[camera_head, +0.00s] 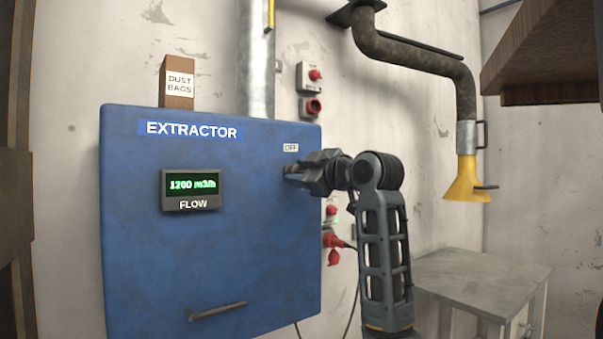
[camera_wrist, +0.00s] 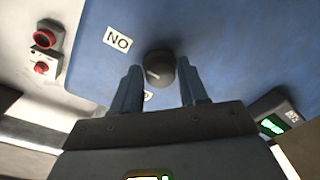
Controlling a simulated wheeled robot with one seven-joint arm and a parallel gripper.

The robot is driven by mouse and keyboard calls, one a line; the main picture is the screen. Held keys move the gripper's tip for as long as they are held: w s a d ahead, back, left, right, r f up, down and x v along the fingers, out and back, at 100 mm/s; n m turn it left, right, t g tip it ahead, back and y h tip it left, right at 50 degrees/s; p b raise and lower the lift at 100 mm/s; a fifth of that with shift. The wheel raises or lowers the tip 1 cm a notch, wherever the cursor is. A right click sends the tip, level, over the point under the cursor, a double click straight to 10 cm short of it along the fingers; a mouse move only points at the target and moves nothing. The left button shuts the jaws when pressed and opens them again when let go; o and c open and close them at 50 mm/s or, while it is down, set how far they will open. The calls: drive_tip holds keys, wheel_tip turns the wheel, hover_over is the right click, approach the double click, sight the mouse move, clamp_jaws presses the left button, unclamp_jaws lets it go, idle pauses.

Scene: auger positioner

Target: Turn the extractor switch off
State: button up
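The blue extractor cabinet (camera_head: 250,235) hangs on the wall in the head view, with an OFF label (camera_head: 291,147) at its upper right. In the wrist view, a dark round switch knob (camera_wrist: 160,66) with a pale pointer mark sits on the blue panel. A label reading NO, which looks like ON upside down, (camera_wrist: 118,40) is beside it. Another label (camera_wrist: 147,95) is partly hidden by a finger. My gripper (camera_head: 290,175) is at the panel just below the OFF label. Its fingers (camera_wrist: 160,80) are apart, one on each side of the knob; contact cannot be told.
The flow display (camera_head: 191,185) is lit green and reads 1200 m3/h. A cabinet handle (camera_head: 217,311) sticks out low on the front. Red-button wall boxes (camera_head: 312,77) are right of the cabinet. A grey table (camera_head: 480,280) stands at right, below a yellow hood (camera_head: 467,182).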

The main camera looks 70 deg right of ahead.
drive_tip(key=c, duration=0.7)
drive_tip(key=n+b, duration=0.1)
drive_tip(key=n, duration=0.3)
drive_tip(key=n+b, duration=0.2)
drive_tip(key=n, duration=0.3)
drive_tip(key=shift+g, duration=0.3)
drive_tip(key=n+b, duration=0.3)
drive_tip(key=n, duration=0.2)
drive_tip(key=shift+n+b, duration=0.75)
drive_tip(key=shift+n, duration=0.95)
